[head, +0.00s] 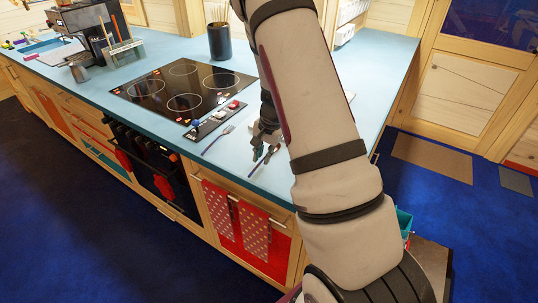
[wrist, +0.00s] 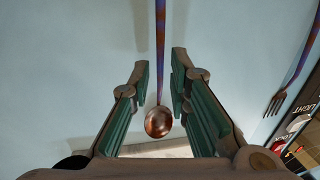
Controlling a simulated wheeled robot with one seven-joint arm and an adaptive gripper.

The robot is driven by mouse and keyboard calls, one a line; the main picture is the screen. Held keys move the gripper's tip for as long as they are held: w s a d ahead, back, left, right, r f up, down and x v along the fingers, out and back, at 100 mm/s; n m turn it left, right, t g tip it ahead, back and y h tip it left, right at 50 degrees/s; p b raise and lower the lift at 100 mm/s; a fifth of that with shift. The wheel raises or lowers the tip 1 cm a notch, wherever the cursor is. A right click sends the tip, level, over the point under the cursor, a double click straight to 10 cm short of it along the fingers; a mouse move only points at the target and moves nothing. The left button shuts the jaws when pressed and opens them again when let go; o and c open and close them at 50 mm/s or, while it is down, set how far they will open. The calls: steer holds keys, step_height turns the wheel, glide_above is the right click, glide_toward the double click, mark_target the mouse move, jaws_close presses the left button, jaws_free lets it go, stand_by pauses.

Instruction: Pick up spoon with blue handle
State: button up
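The spoon (wrist: 158,122) lies on the pale blue countertop. In the wrist view its copper-coloured bowl is near the bottom, and its blue and reddish handle runs up out of the frame. My gripper (wrist: 160,64) is open, with one green-padded finger on each side of the spoon and a gap to the handle on both sides. In the head view my gripper (head: 262,150) is low over the counter near its front edge. Part of the spoon's handle (head: 254,172) shows there; the rest is hidden by the gripper.
A fork (head: 218,140) with a similar handle lies to the left of the gripper; it also shows in the wrist view (wrist: 290,84). A black cooktop (head: 182,88) with knobs is beyond it. A dark utensil cup (head: 220,42) stands behind. Bare countertop surrounds the spoon.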

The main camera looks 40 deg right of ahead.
steer(key=shift+w+f, duration=0.1)
steer(key=shift+f, duration=0.35)
jaws_close()
steer(key=shift+r, duration=0.15)
